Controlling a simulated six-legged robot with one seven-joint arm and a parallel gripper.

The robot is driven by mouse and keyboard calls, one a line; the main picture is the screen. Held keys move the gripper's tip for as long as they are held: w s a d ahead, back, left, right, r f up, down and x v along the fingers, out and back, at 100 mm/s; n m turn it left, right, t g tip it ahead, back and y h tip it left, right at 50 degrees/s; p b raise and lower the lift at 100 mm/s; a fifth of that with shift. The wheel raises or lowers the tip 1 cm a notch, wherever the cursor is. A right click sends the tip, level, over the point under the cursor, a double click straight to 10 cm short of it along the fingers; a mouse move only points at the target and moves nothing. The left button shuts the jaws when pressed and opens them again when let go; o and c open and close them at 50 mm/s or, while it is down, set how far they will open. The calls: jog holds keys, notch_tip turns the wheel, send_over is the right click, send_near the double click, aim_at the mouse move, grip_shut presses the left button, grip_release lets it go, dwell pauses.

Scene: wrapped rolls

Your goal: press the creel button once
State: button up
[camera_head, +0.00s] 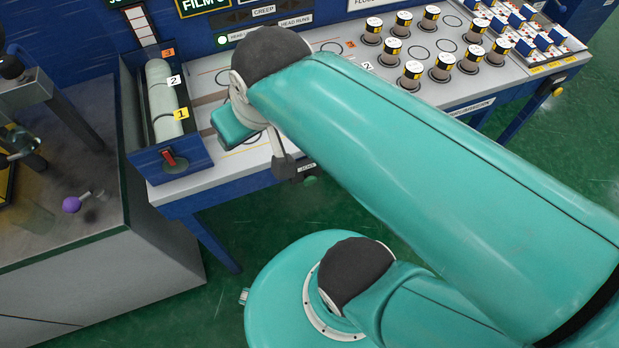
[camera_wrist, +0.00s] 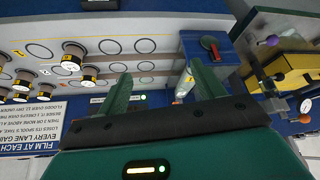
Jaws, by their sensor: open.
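In the head view my arm hides the fingers. A lit green lamp (camera_head: 222,40) is on the back panel, left of a label; it also shows between the fingers in the wrist view (camera_wrist: 142,97).
A blue bin (camera_head: 190,161) with a pale wrapped roll (camera_head: 162,100) stands at the bench's left. Several dark spools (camera_head: 413,74) stand on ringed spots at the right, near a rack of small blue-white parts (camera_head: 527,40). A grey cabinet (camera_head: 95,265) stands left. Empty rings lie mid-bench.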

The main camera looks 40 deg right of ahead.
grip_shut()
dwell(0.3)
dwell(1.5)
